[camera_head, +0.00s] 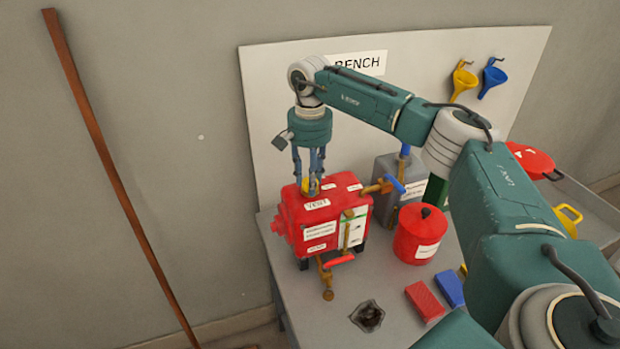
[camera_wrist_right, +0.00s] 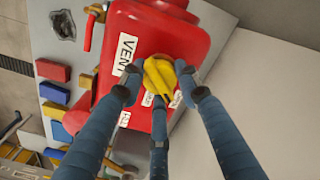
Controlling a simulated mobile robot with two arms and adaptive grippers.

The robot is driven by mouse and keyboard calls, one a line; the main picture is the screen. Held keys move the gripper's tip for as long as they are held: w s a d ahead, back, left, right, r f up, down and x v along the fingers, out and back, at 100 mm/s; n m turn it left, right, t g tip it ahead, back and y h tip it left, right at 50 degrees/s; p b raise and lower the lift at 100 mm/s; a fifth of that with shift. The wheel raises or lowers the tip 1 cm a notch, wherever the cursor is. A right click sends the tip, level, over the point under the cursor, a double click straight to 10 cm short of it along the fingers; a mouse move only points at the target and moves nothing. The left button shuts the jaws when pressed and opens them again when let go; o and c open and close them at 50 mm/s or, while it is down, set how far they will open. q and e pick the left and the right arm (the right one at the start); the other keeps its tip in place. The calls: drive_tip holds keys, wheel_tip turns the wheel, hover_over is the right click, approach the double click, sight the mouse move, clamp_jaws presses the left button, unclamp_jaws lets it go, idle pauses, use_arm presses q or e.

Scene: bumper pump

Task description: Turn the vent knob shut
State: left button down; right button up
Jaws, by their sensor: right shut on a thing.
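The red pump body (camera_head: 325,222) stands on the bench, with a VENT label on its top. The yellow vent knob (camera_wrist_right: 160,78) sits on top of the body beside that label; in the head view (camera_head: 307,185) it is mostly hidden by my fingers. My right gripper (camera_head: 314,185) reaches down from above with its blue fingers around the knob. The right wrist view shows the fingertips (camera_wrist_right: 162,92) closed in at the knob's sides. My left gripper is not in view.
A red lidded pot (camera_head: 420,235), a grey can (camera_head: 400,185) and a red and a blue block (camera_head: 425,301) stand on the bench (camera_head: 345,295). A blue-handled valve (camera_head: 385,187) and a red-handled valve (camera_head: 338,261) stick out of the pump. A backboard (camera_head: 270,110) rises behind.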

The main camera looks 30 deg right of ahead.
drive_tip(key=shift+m, duration=0.3)
drive_tip(key=m, duration=0.4)
drive_tip(key=shift+m, duration=0.3)
drive_tip(key=m, duration=0.4)
drive_tip(key=shift+m, duration=0.3)
drive_tip(key=o, duration=1.2)
drive_tip(key=shift+r, duration=0.1)
wheel_tip(320, 180, up, 12)
drive_tip(key=shift+f, duration=0.1)
